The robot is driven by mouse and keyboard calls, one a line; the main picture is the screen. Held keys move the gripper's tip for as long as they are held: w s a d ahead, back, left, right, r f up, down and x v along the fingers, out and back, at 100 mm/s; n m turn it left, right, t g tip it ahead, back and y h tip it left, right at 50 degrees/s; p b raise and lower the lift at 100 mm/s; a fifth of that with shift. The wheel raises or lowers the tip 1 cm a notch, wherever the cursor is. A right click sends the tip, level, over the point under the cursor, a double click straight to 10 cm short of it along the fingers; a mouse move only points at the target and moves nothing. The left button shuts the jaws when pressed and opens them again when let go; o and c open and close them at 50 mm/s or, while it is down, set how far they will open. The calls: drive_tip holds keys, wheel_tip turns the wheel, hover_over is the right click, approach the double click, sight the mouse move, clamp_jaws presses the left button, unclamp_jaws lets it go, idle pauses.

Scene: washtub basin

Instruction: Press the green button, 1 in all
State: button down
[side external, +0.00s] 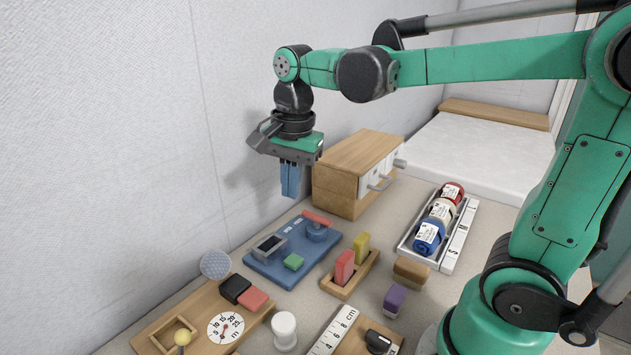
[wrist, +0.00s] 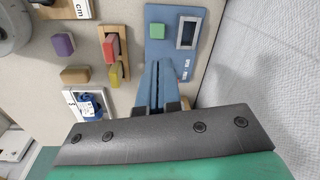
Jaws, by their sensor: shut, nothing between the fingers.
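The green button (side external: 293,261) is a small green block on the front part of a blue panel (side external: 265,270). In the wrist view the green button (wrist: 157,31) shows near the top of the blue panel (wrist: 172,13), beside a grey-framed dark window. My gripper (side external: 290,195) is shut and empty, its blue fingers pointing down. It hangs well above the table, behind the panel in the side view, and does not touch the button. In the wrist view the closed fingertips (wrist: 156,66) appear below the button and hide part of the panel.
A red-handled knob (side external: 317,224) stands on the panel. A wooden drawer box (side external: 345,175) stands close behind it. To the right are a wooden tray (side external: 345,287) with red and yellow blocks and a tray of rolls (side external: 410,240). A wooden timer board (side external: 195,310) lies in front.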

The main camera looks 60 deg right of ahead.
sight(293, 262)
drive_tip(key=m, duration=0.1)
drive_tip(key=m+g, duration=0.1)
drive_tip(key=shift+w+d+r+m, duration=0.1)
drive_tip(key=shift+w+d+m, duration=0.1)
drive_tip(key=shift+w+m, duration=0.2)
wheel_tip(293, 262, down, 14)
idle(0.6)
